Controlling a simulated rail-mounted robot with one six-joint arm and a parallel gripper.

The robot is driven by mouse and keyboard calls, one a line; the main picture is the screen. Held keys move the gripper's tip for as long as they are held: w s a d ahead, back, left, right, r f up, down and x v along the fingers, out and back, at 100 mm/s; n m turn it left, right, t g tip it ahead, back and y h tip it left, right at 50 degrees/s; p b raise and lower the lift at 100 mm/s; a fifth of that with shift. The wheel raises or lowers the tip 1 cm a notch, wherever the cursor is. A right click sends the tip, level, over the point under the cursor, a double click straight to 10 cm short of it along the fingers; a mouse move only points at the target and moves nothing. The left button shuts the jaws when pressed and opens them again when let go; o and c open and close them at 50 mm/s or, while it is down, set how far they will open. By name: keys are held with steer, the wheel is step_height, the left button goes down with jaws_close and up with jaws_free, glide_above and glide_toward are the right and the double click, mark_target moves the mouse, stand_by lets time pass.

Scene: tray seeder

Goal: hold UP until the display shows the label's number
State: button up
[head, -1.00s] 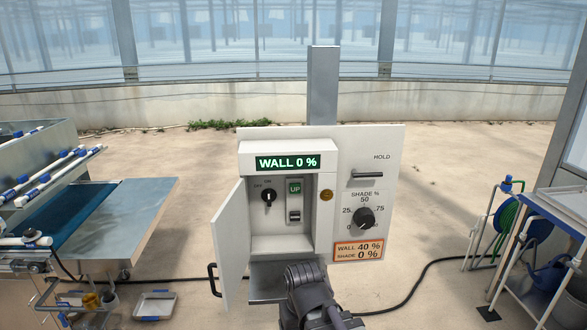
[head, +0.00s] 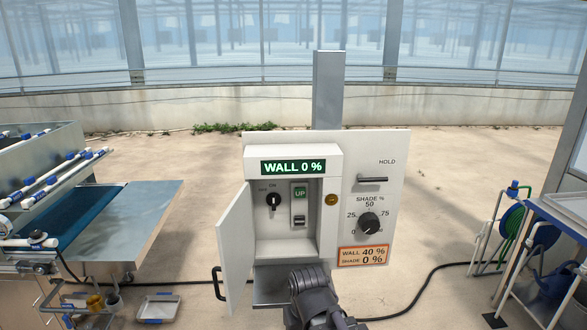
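The control box (head: 293,152) stands with its door (head: 235,245) swung open to the left. Its green display (head: 293,167) reads WALL 0 %. Inside, the UP switch (head: 299,221) sits under a green UP plate (head: 300,193), with nothing touching it. The orange-edged label (head: 363,255) at lower right reads WALL 40 %, SHADE 0 %. My dark gripper end (head: 310,278) is in front of and below the box, apart from the switch. Its fingers cannot be made out.
Left of the switch is an OFF/ON knob (head: 273,202), its mark pointing up towards ON. Right are a HOLD lever (head: 372,180) and a SHADE knob (head: 369,223) near 0. A metal bench (head: 130,215) stands left, a cart (head: 545,240) right. A cable (head: 420,295) crosses the floor.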

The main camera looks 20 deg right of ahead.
jaws_close()
stand_by(1.3)
